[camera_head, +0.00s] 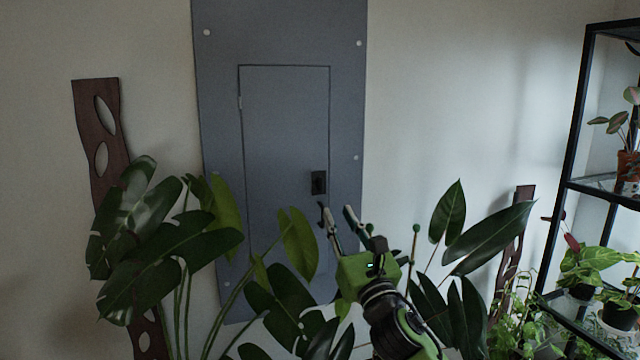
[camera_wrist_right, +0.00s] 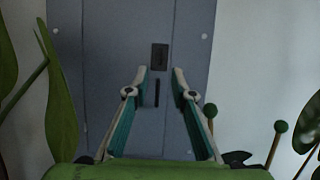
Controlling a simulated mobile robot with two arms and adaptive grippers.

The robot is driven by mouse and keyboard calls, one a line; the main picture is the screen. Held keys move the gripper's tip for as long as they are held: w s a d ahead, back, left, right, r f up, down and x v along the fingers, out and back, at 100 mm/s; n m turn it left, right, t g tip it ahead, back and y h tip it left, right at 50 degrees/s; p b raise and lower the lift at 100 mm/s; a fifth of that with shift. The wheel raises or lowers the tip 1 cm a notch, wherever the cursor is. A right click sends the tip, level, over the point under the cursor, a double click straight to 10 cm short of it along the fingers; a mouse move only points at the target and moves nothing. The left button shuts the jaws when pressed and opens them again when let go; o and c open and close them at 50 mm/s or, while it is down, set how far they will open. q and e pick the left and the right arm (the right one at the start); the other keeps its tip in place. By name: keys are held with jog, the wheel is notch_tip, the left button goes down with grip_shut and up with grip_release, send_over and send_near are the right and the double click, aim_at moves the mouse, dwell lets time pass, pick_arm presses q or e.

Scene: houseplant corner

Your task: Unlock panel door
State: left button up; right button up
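The grey panel door (camera_head: 285,130) is closed flush in its larger grey metal panel (camera_head: 220,40) on the wall. A dark rectangular latch (camera_head: 318,183) sits near its right edge; it also shows in the right wrist view (camera_wrist_right: 160,57). A thin dark upright piece (camera_wrist_right: 157,93) shows just below the latch; I cannot tell what it is. My right gripper (camera_head: 338,212) is open and empty, in front of the door and just below the latch. In the wrist view its fingertips (camera_wrist_right: 160,75) stand either side of the latch's lower end, apart from it. My left gripper is not in view.
Large-leaved plants (camera_head: 165,240) stand left of and below the panel, with more leaves (camera_head: 465,240) right of my arm. A black shelf rack (camera_head: 577,120) with potted plants stands at the right. Brown carved wood strips (camera_head: 97,125) are by the wall.

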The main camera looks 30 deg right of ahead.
jog(key=p, duration=0.1)
send_near(322, 184)
jog(key=w+r, duration=0.1)
jog(key=w, duration=0.1)
jog(key=x, duration=0.2)
jog(key=p+x, duration=0.1)
jog(key=x, duration=0.1)
jog(key=shift+w+d+p, duration=0.25)
jog(key=shift+d+p, duration=0.05)
jog(key=shift+w+d+r, duration=0.1)
jog(key=shift+w+r, duration=0.2)
jog(key=shift+w, duration=0.45)
grip_shut()
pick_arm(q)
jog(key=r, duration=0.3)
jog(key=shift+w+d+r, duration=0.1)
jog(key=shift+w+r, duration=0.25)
pick_arm(e)
jog(key=shift+s, duration=0.15)
